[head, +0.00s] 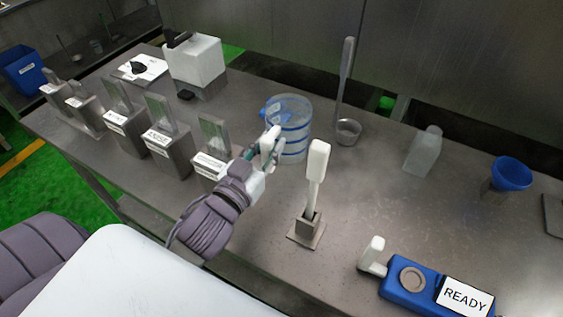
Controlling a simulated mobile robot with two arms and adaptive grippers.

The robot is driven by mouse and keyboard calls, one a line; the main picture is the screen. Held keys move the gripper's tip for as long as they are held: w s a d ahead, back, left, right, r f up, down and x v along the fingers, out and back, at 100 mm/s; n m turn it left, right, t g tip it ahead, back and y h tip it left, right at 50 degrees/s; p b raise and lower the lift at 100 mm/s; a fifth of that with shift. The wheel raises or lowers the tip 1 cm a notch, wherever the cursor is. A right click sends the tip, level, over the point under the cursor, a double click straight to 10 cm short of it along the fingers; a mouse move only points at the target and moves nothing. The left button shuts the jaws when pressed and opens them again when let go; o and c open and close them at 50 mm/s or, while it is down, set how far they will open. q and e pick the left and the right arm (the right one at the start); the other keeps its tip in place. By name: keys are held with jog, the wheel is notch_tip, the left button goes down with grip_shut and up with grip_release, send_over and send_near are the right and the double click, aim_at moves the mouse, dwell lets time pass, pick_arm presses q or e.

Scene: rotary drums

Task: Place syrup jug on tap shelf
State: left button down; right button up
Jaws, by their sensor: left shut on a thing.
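A clear cylindrical jug with blue bands (294,112), which looks like the syrup jug, is upright at the middle of the steel bench. My left gripper (271,146) is at its near left side, shut on it. The fingers and wrist hide part of the jug's lower left side, and I cannot tell whether its base touches the bench. I cannot identify the tap shelf for certain; a white box (196,58) with a dark top piece stands on a grey block at the back left. My right gripper is not in view.
Labelled metal holders (167,146) line the bench's left edge. A white-headed paddle (317,165) stands upright in front of the jug. A ladle (347,131), translucent bottle (423,152), blue funnel (510,174) and blue READY device (407,287) are to the right. Bare bench lies between them.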

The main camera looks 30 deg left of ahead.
pick_arm(q)
notch_tip(320, 180, down, 2)
jog(key=shift+s+d, duration=0.1)
notch_tip(320, 180, down, 4)
jog(key=shift+r+b, duration=0.25)
jog(key=shift+b, duration=0.1)
jog(key=shift+f, duration=0.3)
jog(key=c, duration=1)
grip_release()
jog(key=shift+o, duration=0.2)
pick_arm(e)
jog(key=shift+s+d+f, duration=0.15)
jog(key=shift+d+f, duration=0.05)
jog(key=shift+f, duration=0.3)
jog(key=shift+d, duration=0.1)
